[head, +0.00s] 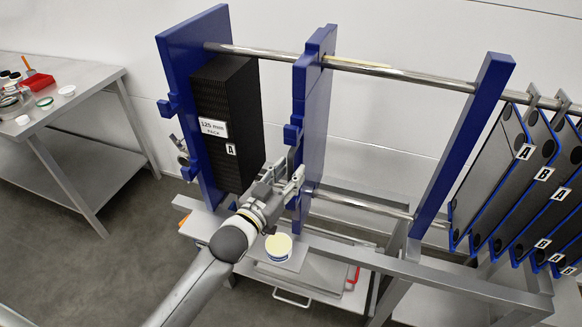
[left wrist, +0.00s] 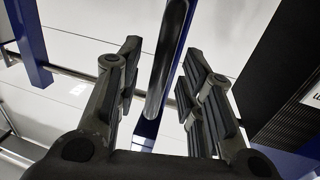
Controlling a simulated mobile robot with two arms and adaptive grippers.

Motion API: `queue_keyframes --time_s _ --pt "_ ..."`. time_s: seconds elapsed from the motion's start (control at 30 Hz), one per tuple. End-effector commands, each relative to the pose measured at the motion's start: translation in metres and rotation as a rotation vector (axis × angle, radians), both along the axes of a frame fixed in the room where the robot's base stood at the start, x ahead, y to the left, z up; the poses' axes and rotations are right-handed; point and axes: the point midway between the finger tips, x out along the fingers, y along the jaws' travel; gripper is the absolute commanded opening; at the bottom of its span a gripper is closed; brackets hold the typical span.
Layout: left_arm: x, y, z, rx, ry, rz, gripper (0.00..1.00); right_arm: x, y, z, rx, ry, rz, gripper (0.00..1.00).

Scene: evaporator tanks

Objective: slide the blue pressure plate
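The blue pressure plate (head: 315,110) stands upright on two horizontal steel rails, in the middle of the frame, a gap to the right of the black plate pack (head: 225,105). My left gripper (head: 297,178) is at the plate's lower front edge. In the left wrist view the gripper (left wrist: 163,62) is open, with one finger on each side of a blue upright piece with a dark rounded front (left wrist: 170,50), which appears to be the pressure plate's edge. Gaps show between it and both fingers. My right gripper is not in view.
A blue end plate (head: 185,70) stands left of the pack; a blue upright (head: 462,150) stands farther right along the rails (head: 400,74). Several lettered plates (head: 490,170) hang at far right. A round white-lided tub (head: 278,246) sits below the gripper. A side table (head: 75,90) is at left.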

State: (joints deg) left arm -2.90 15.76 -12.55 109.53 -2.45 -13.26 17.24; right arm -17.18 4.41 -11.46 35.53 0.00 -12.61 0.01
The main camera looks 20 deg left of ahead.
Motion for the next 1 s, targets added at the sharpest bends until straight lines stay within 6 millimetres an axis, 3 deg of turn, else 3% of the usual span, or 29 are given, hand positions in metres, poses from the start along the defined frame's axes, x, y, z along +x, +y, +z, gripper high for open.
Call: queue_keyframes --time_s 0.2,0.5,0.77,1.0 --pt "0.0125 -0.0033 0.0003 0.000 0.000 0.000 0.35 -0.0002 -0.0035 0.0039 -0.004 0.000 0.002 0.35" --pt "0.0135 -0.0036 -0.0003 0.000 0.000 -0.001 0.35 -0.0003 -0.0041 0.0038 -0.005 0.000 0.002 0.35" --pt "0.0134 -0.0034 -0.0002 0.000 0.000 0.000 0.02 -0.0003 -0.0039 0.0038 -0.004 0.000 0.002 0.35" --pt "0.0133 -0.0035 -0.0002 0.000 0.000 -0.001 0.00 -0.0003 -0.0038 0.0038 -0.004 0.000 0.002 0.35"
